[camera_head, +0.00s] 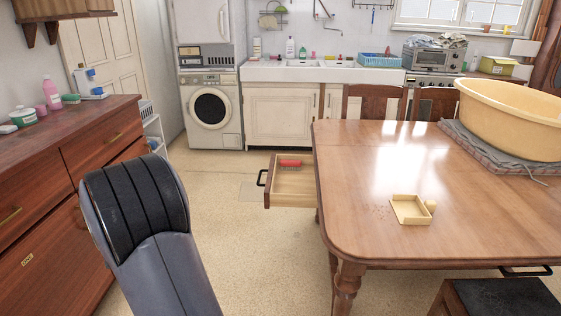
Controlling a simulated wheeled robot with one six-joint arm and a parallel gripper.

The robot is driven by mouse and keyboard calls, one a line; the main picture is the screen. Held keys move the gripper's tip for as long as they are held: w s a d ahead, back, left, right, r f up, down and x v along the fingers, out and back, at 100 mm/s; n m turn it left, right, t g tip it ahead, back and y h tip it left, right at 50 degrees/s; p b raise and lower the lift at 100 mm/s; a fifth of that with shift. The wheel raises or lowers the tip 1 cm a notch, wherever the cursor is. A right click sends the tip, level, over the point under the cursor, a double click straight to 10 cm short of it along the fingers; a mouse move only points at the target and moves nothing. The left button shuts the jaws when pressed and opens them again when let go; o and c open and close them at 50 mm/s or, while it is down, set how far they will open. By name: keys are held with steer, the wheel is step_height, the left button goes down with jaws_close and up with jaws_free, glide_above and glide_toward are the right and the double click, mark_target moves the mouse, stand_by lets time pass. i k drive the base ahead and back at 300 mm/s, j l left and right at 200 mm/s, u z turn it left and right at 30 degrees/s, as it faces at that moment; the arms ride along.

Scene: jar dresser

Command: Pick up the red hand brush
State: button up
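A small red object that looks like the red hand brush (290,163) lies in the far end of a pulled-out wooden drawer (289,208) at the left side of the table. It lies crosswise, and it is too small to tell bristles from handle. The drawer has a dark handle on its left. A grey and black part of my arm rises at the lower left of the view, well apart from the drawer. My gripper is not in view.
The wooden table (460,235) fills the right side, with a yellow dustpan-like tray (409,210) and a large yellow tub (510,120) on it. A wooden dresser (60,190) with bottles stands at the left. The floor (240,260) between dresser and table is clear.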

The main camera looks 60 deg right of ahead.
mark_target(289, 165)
steer(key=i+l+z, duration=0.15)
steer(key=i+z, duration=1.15)
steer(key=i+j+z, duration=0.25)
steer(key=z, duration=0.15)
steer(key=i+l+z, duration=0.15)
steer(key=i+z, duration=0.65)
steer(key=i+j+z, duration=0.15)
steer(key=i+z, duration=0.25)
steer(key=i, duration=0.2)
